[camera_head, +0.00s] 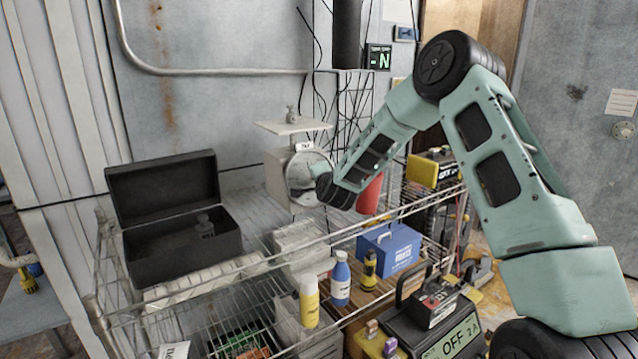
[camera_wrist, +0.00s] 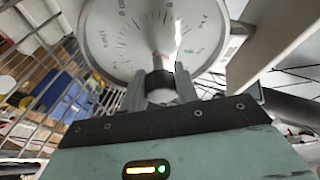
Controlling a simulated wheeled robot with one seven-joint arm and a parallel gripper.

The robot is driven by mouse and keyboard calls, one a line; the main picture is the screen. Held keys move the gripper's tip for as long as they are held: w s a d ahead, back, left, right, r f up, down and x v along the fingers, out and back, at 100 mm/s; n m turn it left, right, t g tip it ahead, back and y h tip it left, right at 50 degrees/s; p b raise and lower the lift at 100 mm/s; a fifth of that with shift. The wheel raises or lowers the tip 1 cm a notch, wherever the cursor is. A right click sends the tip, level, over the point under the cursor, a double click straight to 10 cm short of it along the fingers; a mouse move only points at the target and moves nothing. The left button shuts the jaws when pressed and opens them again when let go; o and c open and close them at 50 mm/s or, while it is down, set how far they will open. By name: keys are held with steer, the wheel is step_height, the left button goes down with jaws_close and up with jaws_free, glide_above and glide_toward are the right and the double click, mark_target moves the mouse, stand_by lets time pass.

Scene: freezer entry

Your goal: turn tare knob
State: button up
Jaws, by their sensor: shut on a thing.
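The scale (camera_head: 281,176) stands on the wire shelf against the wall, with a flat weighing plate (camera_head: 292,126) on top and a round dial facing my arm. The dial (camera_wrist: 155,35) fills the top of the wrist view, with printed numbers and tick marks. My gripper (camera_wrist: 160,88) is at the lower part of the dial, its two fingers closed around the dark tare knob (camera_wrist: 160,80). The knob is mostly hidden between the fingers. In the head view my wrist covers the gripper and part of the dial.
An open black box (camera_head: 175,207) stands left of the scale. Bottles (camera_head: 340,279), a blue case (camera_head: 388,248) and a red cylinder (camera_head: 370,194) are to the right and below. Wire rack rails (camera_head: 300,247) run in front of the scale.

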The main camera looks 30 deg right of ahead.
steer(key=m+g, duration=0.1)
steer(key=m, duration=0.2)
steer(key=m+g, duration=0.1)
steer(key=m, duration=0.2)
steer(key=shift+g+b, duration=0.3)
steer(key=shift+b, duration=0.05)
steer(key=m+g+y, duration=0.1)
steer(key=m, duration=0.3)
steer(key=shift+d, duration=0.1)
steer(key=shift+m+g+y+p, duration=0.3)
steer(key=shift+m+y+p, duration=0.15)
steer(key=shift+m, duration=0.45)
steer(key=o, duration=1)
steer(key=shift+c, duration=0.2)
steer(key=shift+r, duration=0.1)
